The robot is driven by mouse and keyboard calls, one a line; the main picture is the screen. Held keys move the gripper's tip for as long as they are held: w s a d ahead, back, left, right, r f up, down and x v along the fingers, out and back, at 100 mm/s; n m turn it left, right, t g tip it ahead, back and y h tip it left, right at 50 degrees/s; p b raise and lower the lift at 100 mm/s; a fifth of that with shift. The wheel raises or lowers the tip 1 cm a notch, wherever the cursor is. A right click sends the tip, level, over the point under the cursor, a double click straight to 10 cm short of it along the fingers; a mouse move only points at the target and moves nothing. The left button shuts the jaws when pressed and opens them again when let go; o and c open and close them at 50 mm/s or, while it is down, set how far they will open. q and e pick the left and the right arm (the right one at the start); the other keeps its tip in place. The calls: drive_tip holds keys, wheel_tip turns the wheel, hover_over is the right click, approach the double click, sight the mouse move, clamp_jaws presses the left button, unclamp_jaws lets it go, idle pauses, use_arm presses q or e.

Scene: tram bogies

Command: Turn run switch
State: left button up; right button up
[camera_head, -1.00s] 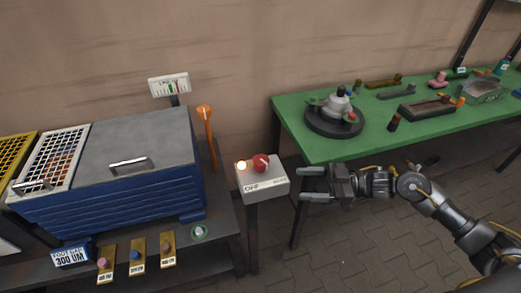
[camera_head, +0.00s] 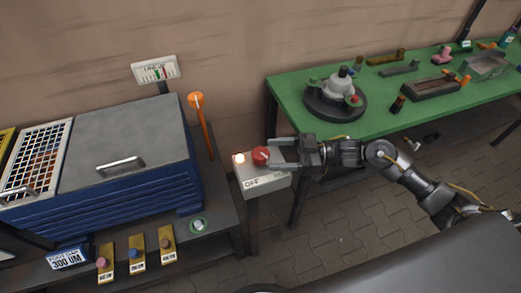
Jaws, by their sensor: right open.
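The run switch is a red round knob (camera_head: 261,156) on top of a white control box (camera_head: 262,181) on a dark post. A glowing lamp (camera_head: 239,159) sits left of the knob, and the box front is lettered, seemingly "OFF". My right gripper (camera_head: 273,155) comes in from the right with its jaws open. Its fingertips are at the right side of the knob; I cannot tell whether they touch it. My left gripper is not in view.
A blue machine with a grey lid (camera_head: 125,140) stands left of the box. An orange lever (camera_head: 204,125) rises between them. A green workbench (camera_head: 384,118) with several parts stands behind my right arm. A small gauge panel (camera_head: 155,69) is at the back.

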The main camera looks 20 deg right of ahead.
sight(261, 152)
drive_tip(key=x, duration=0.5)
drive_tip(key=shift+p, duration=0.35)
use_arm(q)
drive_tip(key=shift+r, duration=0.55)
use_arm(e)
drive_tip(key=c, duration=1)
drive_tip(key=shift+f+n+g+b, duration=0.25)
drive_tip(key=shift+n+g+b, duration=0.65)
drive_tip(key=shift+g+b, duration=0.35)
drive_tip(key=shift+n+g+y+b, duration=0.3)
drive_tip(key=shift+g+b, duration=0.05)
drive_tip(key=shift+g, duration=0.1)
drive_tip(key=shift+r+g, duration=0.2)
drive_tip(key=shift+g, duration=0.2)
drive_tip(key=shift+r+n, duration=0.1)
drive_tip(key=shift+n, duration=0.2)
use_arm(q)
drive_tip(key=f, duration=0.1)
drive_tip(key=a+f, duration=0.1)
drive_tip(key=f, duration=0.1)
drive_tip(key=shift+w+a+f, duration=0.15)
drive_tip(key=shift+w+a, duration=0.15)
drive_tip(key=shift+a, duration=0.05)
use_arm(e)
drive_tip(key=o, duration=1)
